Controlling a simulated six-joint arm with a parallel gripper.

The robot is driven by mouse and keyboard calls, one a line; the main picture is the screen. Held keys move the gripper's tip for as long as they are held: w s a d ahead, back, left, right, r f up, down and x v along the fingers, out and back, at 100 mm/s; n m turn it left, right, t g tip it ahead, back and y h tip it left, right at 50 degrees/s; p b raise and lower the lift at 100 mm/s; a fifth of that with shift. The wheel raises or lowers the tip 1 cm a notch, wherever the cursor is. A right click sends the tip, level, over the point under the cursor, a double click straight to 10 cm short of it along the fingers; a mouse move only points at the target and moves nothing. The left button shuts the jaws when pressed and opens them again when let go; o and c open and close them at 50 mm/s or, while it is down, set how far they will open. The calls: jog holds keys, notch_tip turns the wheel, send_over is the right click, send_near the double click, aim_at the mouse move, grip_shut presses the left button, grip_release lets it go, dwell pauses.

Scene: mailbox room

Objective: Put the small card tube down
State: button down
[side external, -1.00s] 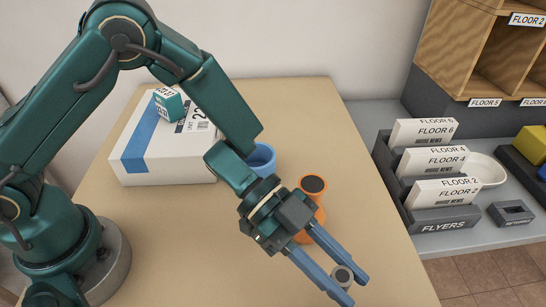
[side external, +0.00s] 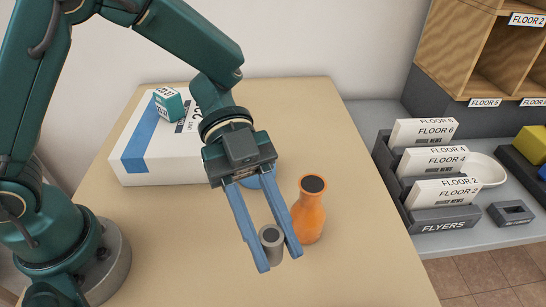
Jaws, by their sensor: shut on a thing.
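The small card tube (side external: 271,243) is a short grey cylinder with a dark round opening in its top. My gripper (side external: 278,258) is shut on it, with one blue finger on each side near the tips. The tube looks upright. It is over the tan table (side external: 180,240), left of the orange vase; I cannot tell whether its base touches the table.
An orange vase (side external: 309,215) stands close to the right finger. A blue cup (side external: 256,180) is partly hidden behind my gripper. A white parcel (side external: 150,155) with a small teal box (side external: 168,103) on it lies at back left. A flyer rack (side external: 440,219) stands right of the table.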

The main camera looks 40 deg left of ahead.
jog(key=a, duration=1.4)
jog(key=x, duration=0.4)
jog(key=f+x, duration=0.1)
jog(key=x, duration=0.3)
jog(key=f+x, duration=0.1)
jog(key=x, duration=0.4)
jog(key=shift+w+a, duration=0.3)
jog(key=shift+w, duration=0.1)
jog(key=shift+f, duration=1.9)
jog(key=shift+f, duration=0.15)
jog(key=c, duration=0.6)
grip_release()
jog(key=v, duration=0.7)
jog(key=shift+a+r, duration=0.25)
jog(key=shift+a, duration=0.05)
